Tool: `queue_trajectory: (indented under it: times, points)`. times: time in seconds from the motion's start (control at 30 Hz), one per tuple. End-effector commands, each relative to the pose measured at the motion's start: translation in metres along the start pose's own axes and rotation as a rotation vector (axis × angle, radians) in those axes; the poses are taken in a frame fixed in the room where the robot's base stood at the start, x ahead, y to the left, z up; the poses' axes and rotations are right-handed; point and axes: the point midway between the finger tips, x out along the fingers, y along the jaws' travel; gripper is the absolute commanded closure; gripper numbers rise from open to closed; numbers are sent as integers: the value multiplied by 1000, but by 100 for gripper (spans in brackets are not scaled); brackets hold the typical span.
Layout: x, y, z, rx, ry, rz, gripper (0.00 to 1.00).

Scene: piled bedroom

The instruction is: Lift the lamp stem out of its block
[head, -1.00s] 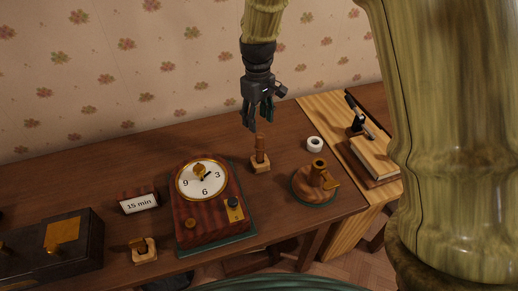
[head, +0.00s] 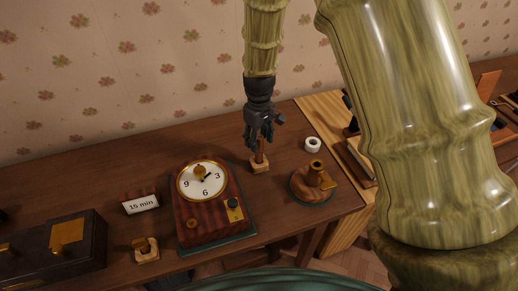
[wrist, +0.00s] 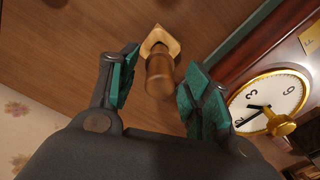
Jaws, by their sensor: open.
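The lamp stem (head: 259,151), a brown wooden rod, stands upright in a small light wooden block (head: 259,166) on the dark desk. My gripper (head: 259,142) points down at the stem, its fingers around the upper part and hiding some of it. In the wrist view the stem (wrist: 159,78) shows between the two green-padded fingers of my open gripper (wrist: 156,95), with a gap on each side. The block (wrist: 158,42) shows beyond the stem.
A clock box (head: 208,215) stands just left of the block. A brown round holder with a socket (head: 312,187) and a white ring (head: 313,144) are to the right. A "15 min" sign (head: 142,204), a small wooden piece (head: 146,250) and a dark box (head: 60,250) are left.

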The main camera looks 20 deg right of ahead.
Motion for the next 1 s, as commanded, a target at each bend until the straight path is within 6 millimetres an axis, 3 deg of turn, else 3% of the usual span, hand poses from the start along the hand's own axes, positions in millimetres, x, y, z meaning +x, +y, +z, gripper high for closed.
queue_trajectory:
  times: [0.27,0.53,1.0]
  points:
    - [2,0,0,0,1,1,51]
    - [1,0,0,0,1,1,98]
    - [-4,0,-1,0,2,1,100]
